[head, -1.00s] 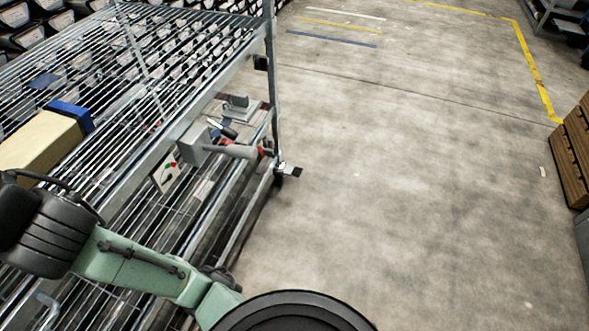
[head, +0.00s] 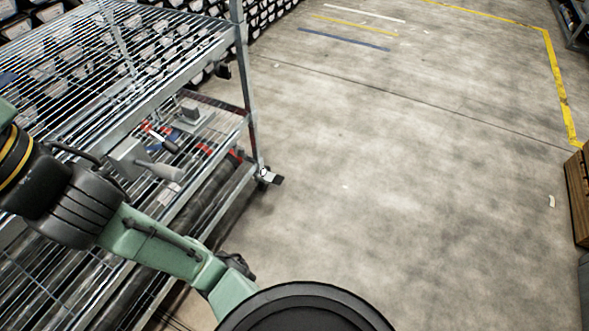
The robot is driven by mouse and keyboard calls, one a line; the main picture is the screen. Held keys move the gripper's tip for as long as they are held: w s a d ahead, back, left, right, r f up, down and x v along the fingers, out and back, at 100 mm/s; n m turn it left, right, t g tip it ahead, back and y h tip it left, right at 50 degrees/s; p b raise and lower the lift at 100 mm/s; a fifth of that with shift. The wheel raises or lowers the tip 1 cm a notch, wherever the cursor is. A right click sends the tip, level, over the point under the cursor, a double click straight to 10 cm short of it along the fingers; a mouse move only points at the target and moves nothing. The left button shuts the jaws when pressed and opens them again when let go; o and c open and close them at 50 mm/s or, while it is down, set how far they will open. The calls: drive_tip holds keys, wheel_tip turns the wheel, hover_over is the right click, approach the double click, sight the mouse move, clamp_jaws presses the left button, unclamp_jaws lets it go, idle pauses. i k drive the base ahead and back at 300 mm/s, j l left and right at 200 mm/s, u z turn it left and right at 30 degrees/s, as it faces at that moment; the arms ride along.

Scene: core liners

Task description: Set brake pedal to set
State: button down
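A wire-shelf cart (head: 240,60) stands at the left. At the foot of its near right corner post is a caster with a small pedal (head: 270,177), pale with a dark end, sticking out to the right over the floor. It is too small to tell whether the pedal is up or down. My green and black arm (head: 150,240) crosses the lower left, in front of the cart. My gripper is not in view, and nothing of mine touches the pedal in this view.
A wooden crate (head: 577,195) stands at the right edge.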

sight(276, 179)
drive_tip(key=i+l, duration=0.9)
drive_tip(key=i, duration=0.6)
